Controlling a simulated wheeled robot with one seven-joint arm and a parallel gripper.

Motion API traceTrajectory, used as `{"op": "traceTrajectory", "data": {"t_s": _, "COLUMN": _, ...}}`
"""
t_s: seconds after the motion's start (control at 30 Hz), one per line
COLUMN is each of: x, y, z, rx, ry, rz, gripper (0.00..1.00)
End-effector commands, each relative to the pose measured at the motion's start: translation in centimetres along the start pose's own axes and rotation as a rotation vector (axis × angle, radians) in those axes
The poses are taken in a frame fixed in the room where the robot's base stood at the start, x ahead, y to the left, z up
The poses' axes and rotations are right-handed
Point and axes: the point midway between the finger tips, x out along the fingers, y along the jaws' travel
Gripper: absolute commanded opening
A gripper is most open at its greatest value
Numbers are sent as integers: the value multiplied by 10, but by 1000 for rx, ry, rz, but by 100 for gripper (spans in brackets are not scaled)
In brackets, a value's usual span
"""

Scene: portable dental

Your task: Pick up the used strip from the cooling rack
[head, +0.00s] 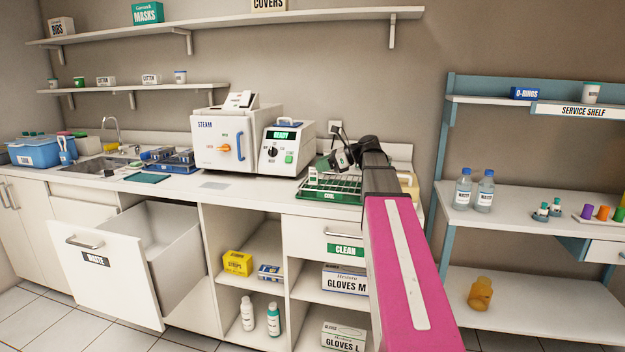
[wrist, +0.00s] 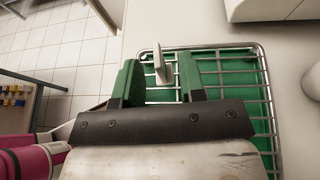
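The cooling rack is a wire rack over a green base with a COOL label, on the counter in the head view (head: 350,183). It fills the right of the wrist view (wrist: 262,75). A small whitish strip (wrist: 158,66) stands upright at the rack's left part. My gripper (wrist: 158,60) is open, with one green finger pad on each side of the strip. Narrow gaps seem to show between pads and strip; contact cannot be told. In the head view my gripper (head: 338,160) is over the rack, its fingers hard to make out.
A steam sterilizer (head: 236,140) and a READY unit (head: 286,148) stand left of the rack. A WASTE drawer (head: 105,262) hangs open below the counter. A service shelf (head: 530,218) with bottles stands at right. Counter is clear around a grey patch (head: 214,185).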

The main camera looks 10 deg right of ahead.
Motion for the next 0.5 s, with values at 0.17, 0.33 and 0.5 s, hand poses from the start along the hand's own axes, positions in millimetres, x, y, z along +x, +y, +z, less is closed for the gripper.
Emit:
{"op": "traceTrajectory", "data": {"t_s": 0.17, "x": 11, "y": 1, "z": 0, "rx": 0, "ry": 0, "rz": 2, "gripper": 37}}
{"op": "traceTrajectory", "data": {"t_s": 0.33, "x": 33, "y": 4, "z": -1, "rx": 0, "ry": 0, "rz": 3, "gripper": 37}}
{"op": "traceTrajectory", "data": {"t_s": 0.5, "x": 53, "y": 3, "z": -1, "rx": 0, "ry": 0, "rz": 1, "gripper": 37}}
